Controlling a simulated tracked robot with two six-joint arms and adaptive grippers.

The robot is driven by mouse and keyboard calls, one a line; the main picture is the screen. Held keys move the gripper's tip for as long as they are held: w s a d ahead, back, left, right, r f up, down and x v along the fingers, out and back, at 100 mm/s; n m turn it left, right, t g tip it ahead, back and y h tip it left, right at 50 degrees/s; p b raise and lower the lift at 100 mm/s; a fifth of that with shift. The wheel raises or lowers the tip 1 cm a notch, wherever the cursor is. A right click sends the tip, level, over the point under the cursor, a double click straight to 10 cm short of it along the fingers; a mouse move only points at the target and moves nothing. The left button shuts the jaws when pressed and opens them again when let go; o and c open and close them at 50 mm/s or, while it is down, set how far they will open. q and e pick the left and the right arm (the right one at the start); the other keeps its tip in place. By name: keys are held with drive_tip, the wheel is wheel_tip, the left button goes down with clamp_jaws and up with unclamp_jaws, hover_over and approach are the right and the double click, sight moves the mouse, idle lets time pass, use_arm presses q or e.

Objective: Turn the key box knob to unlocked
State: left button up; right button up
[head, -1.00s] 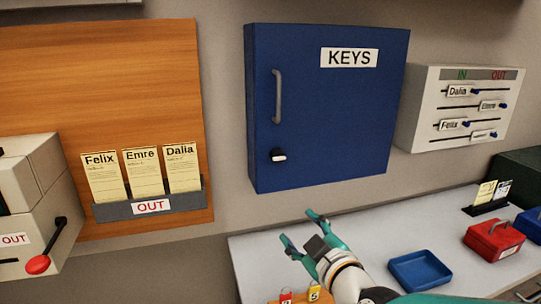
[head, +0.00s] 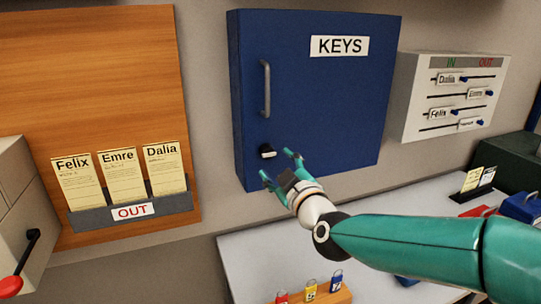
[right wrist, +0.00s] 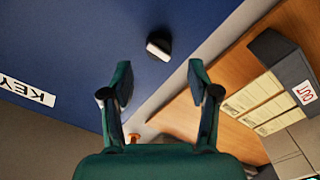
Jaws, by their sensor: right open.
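The blue key box (head: 335,95), labelled KEYS, hangs on the wall with its door shut. Its knob (head: 267,152), black with a white face, sits low on the left side of the door, below the grey handle (head: 265,88). My right gripper (head: 280,167) is open and empty, just below and to the right of the knob in the head view. In the right wrist view the knob (right wrist: 158,45) shows ahead, beyond and between the open fingertips (right wrist: 158,78), apart from them. My left gripper is not in view.
A wooden board (head: 95,90) with a grey card holder (head: 130,211) is left of the box. A white IN/OUT slider panel (head: 405,115) is right of it. Below, a desk (head: 255,250) carries several coloured key tags on a wooden block (head: 335,297).

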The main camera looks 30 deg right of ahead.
sight(269, 156)
drive_tip(key=shift+p+x, duration=0.45)
drive_tip(key=shift+x, duration=2.25)
clamp_jaws()
